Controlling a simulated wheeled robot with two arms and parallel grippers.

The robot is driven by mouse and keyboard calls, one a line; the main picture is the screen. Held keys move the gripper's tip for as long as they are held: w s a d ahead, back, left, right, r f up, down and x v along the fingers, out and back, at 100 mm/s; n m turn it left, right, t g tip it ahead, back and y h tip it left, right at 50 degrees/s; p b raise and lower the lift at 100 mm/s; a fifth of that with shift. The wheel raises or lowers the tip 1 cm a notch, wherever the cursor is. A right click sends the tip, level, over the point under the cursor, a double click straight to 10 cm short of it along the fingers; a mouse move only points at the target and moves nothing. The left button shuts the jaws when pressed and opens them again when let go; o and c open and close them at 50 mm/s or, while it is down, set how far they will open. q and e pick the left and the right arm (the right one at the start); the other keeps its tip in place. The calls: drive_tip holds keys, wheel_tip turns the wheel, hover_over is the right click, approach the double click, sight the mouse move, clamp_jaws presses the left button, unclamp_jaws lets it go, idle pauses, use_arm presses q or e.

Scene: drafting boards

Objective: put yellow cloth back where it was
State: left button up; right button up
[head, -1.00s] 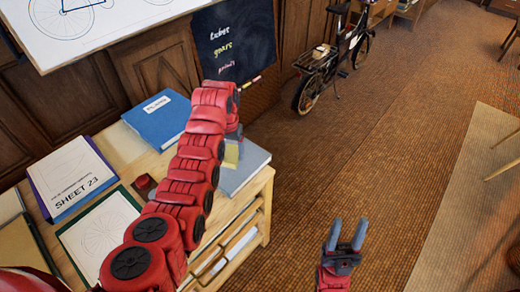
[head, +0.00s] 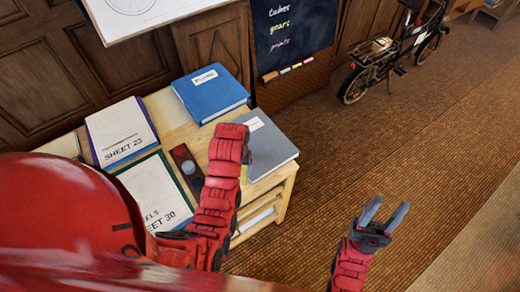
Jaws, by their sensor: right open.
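A small strip of yellow, probably the yellow cloth (head: 243,172), shows at the left edge of the grey binder (head: 268,150) on the low wooden shelf unit. Most of it is hidden behind my left arm. My left arm reaches over the shelf top, and its gripper is hidden behind the red links, so I cannot see whether it touches the cloth. My right gripper (head: 378,222) is open and empty, over the brown floor to the right of the shelf unit.
The shelf top (head: 180,135) holds a blue binder (head: 210,92), a SHEET 23 pad (head: 122,130), a SHEET 30 folder (head: 153,192) and a dark block-like object (head: 185,165). A chalkboard (head: 290,40) and a bicycle (head: 385,60) stand behind. Floor at right is clear.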

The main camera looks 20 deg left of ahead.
use_arm(q)
drive_tip(key=b, duration=0.8)
approach(260, 154)
drive_tip(key=s+f, duration=0.2)
drive_tip(key=s, duration=0.1)
drive_tip(key=s+a+f, duration=0.1)
drive_tip(key=shift+s, duration=0.2)
drive_tip(key=w, duration=0.1)
drive_tip(key=w+r, duration=0.1)
drive_tip(key=shift+w+d, duration=0.25)
drive_tip(key=shift+w, duration=0.05)
drive_tip(key=shift+w+d+f+p, duration=0.1)
drive_tip(key=shift+w+p, duration=0.15)
drive_tip(key=shift+w, duration=0.2)
drive_tip(key=shift+w+d+f+p, duration=0.1)
drive_tip(key=shift+w+p, duration=0.1)
drive_tip(key=shift+w, duration=0.25)
drive_tip(key=shift+f+p, duration=0.25)
drive_tip(key=shift+p, duration=0.1)
wheel_tip(260, 154, down, 2)
drive_tip(key=shift+w+f+p, duration=0.1)
drive_tip(key=shift+f+p, duration=0.1)
drive_tip(key=shift+p, duration=0.25)
drive_tip(key=shift+f, duration=0.35)
